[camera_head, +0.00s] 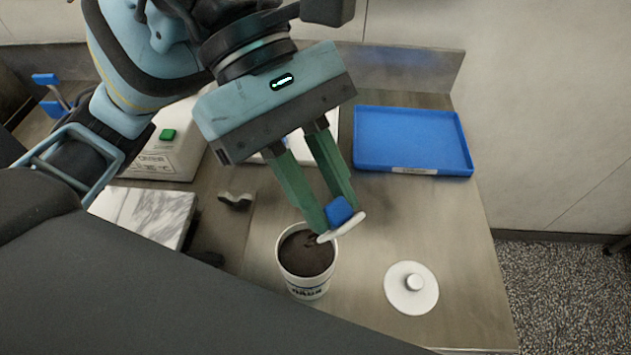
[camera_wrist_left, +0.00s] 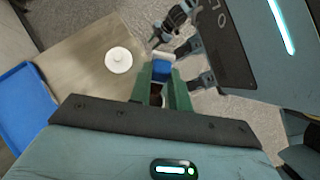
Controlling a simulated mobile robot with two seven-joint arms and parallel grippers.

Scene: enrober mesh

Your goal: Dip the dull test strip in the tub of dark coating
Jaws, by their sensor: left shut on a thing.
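My left gripper (camera_head: 332,218) has green fingers and is shut on a blue block (camera_head: 338,210) with a pale bar (camera_head: 350,223) across its end; I take this to be the test strip. The block also shows between the fingers in the left wrist view (camera_wrist_left: 161,70). The white tub (camera_head: 308,288) stands open below, holding dark coating (camera_head: 305,256). The bar's left end overlaps the tub's right rim in the head view; I cannot tell whether it touches. The bar looks pale, with no dark coating visible.
A white round lid with a knob (camera_head: 405,296) lies right of the tub. A blue tray (camera_head: 410,142) is at the back right. A marble slab (camera_head: 135,215), a small dark-and-pale piece (camera_head: 237,199) and a white box with a green button (camera_head: 160,160) are left.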

